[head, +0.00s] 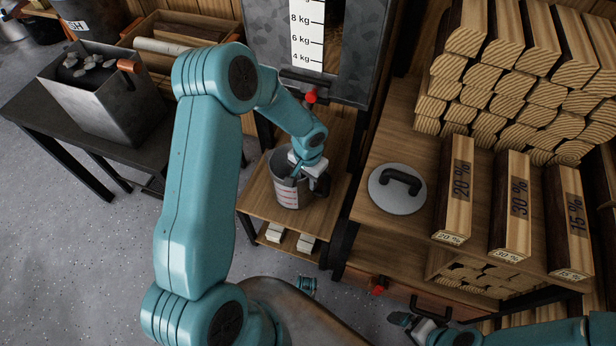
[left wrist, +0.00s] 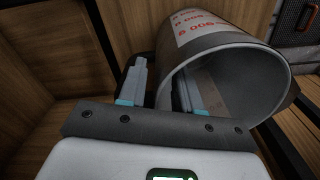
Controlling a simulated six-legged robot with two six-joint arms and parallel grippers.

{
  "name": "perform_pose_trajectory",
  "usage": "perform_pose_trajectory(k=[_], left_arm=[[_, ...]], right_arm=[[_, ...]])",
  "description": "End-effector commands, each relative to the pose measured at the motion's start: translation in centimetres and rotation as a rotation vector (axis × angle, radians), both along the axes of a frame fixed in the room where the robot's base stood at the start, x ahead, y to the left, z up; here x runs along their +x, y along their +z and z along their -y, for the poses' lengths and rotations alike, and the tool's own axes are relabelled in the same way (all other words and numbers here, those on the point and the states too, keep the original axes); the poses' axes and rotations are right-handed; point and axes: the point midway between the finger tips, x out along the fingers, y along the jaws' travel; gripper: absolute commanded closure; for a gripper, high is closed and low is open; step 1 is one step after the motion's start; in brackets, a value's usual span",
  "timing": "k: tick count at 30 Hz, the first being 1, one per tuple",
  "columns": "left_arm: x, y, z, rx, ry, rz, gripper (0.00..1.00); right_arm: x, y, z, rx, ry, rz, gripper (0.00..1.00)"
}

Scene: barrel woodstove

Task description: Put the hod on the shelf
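The hod, a grey round bucket (head: 287,193) with red markings and a dark handle (head: 322,185), stands on a low wooden stand (head: 258,192) under the metal hopper. My left gripper (head: 297,170) is at its rim. In the left wrist view, the open mouth of the hod (left wrist: 245,75) faces me. My left gripper (left wrist: 160,95) appears open there, one finger inside the hod and the other outside, with a gap between them. Its contact with the wall is unclear. My right gripper (head: 408,322) is low at right, away from the hod; its opening is unclear.
The hopper (head: 268,35) with a kg scale hangs above the stand. A wooden shelf unit (head: 365,215) at right holds a round lid (head: 397,190) and stacked, labelled logs (head: 455,190). A metal bin (head: 105,95) stands on a dark table at left. Grey floor (head: 60,240) is clear at lower left.

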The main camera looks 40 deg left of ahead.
Motion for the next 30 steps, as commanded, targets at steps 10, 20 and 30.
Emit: perform_pose_trajectory(k=[10, 20, 30], left_arm=[[0.0, 1.0, 0.0, 0.001, 0.0, 0.002, 0.67], [0.0, 8.4, 0.0, 0.001, 0.0, 0.004, 0.67], [-0.1, 12.3, 0.0, 0.0, -0.001, 0.001, 0.67]], right_arm=[[0.0, 0.7, 0.0, 0.0, 0.0, 0.0, 0.0], [0.0, 2.7, 0.0, 0.0, 0.0, 0.0, 0.0], [0.0, 3.4, 0.0, 0.0, 0.0, 0.0, 0.0]])
